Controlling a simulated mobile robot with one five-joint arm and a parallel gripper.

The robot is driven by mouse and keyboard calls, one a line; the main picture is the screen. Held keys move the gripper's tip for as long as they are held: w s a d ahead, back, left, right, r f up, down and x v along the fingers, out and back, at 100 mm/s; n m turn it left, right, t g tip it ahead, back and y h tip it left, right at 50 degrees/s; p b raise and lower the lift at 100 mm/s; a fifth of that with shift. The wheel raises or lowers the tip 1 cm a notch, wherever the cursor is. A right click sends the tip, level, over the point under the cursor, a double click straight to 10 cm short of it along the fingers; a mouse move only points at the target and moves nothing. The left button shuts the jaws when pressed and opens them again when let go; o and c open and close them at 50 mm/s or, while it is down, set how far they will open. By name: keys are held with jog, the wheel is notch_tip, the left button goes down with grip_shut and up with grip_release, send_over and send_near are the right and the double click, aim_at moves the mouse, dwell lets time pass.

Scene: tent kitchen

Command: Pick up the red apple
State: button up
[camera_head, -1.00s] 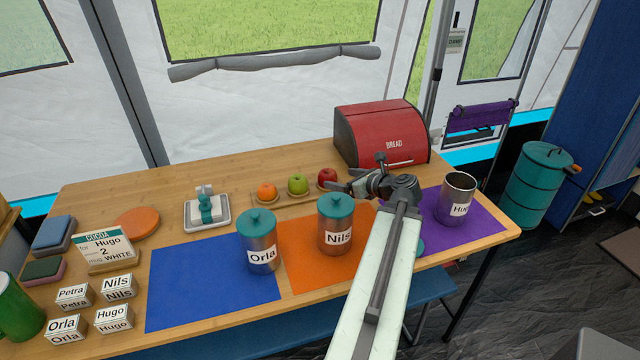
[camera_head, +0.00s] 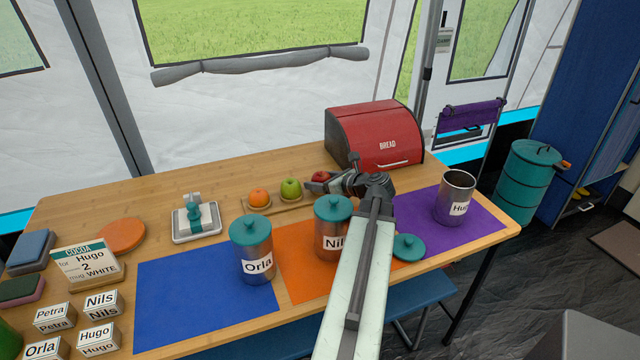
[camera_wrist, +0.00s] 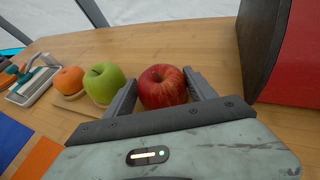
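The red apple (camera_wrist: 162,87) sits between the two open fingers of my gripper (camera_wrist: 160,95) in the wrist view. A gap seems to show on the right side, and whether the left finger touches it I cannot tell. In the head view the apple (camera_head: 320,176) is at the right end of the small wooden board (camera_head: 275,207), partly hidden by my gripper (camera_head: 318,186). Next to it on the left are the green apple (camera_head: 291,189) and an orange (camera_head: 258,197).
The red bread box (camera_head: 375,138) stands close behind and right of the apple. Lidded mugs labelled Nils (camera_head: 332,228) and Orla (camera_head: 251,250) stand in front. An open mug (camera_head: 455,197) is on the purple mat, with a loose teal lid (camera_head: 408,247) nearby.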

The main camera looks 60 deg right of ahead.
aim_at(321, 174)
jog(key=shift+s, duration=0.1)
jog(key=c, duration=0.9)
jog(key=shift+r, duration=0.1)
notch_tip(321, 174, up, 10)
jog(key=p, duration=1)
